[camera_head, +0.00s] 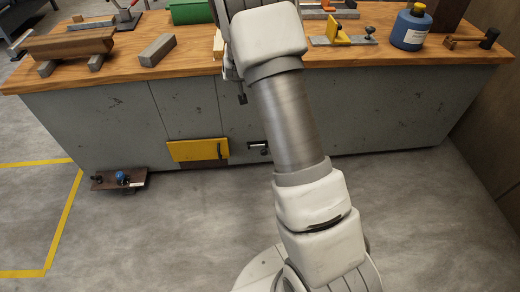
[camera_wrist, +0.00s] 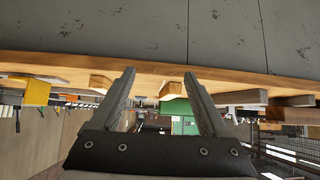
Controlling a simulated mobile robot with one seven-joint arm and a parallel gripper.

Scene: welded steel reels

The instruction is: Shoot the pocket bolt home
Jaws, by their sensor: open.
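A yellow panel (camera_head: 198,150) is set low in the grey front of the bench. Small black hardware (camera_head: 258,147) is fixed to that front just right of the panel. It may be the pocket bolt, but it is too small to tell its position. My gripper (camera_wrist: 158,74) is open and empty in the wrist view, with the bench's wooden edge beyond its fingers. In the head view a dark finger shows at the bench front, above and left of the black hardware and apart from it. My arm hides part of the bench front. The wrist view does not show the hardware.
The wooden bench top (camera_head: 195,62) holds a wooden beam (camera_head: 68,43), a steel bar (camera_head: 157,50), a green box (camera_head: 190,11), a yellow fixture (camera_head: 333,29), a blue bottle (camera_head: 411,28) and a mallet (camera_head: 487,39). A brown plate with a blue knob (camera_head: 121,178) is low at left. The floor in front is open.

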